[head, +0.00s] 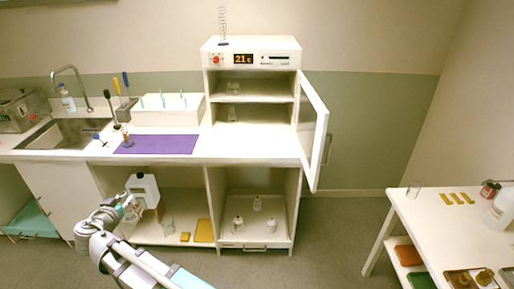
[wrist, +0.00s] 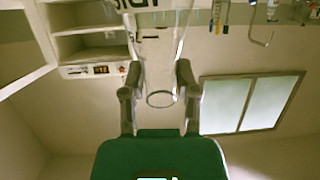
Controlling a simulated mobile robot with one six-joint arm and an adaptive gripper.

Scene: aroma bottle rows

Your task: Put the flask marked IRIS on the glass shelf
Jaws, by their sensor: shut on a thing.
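My gripper (wrist: 157,88) is shut on a clear glass flask (wrist: 160,99), which shows between the two fingers in the wrist view. Dark letters on the glass are cut off and inverted; they look like IRIS, but I cannot read them surely. In the head view my gripper (head: 128,207) is low, in front of the open space under the counter, and the flask is hard to make out there. The white cabinet (head: 253,46) with the 21c display stands open on the counter. Its inner shelf (head: 258,97) has clear glassware (head: 233,87) on it; I cannot tell whether this shelf is glass.
The cabinet door (head: 314,130) swings out past the counter's front edge. A white jug (head: 144,190) stands under the counter, near my gripper. A purple mat (head: 158,144) lies on the counter. A white table (head: 440,210) stands at right; the floor between is clear.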

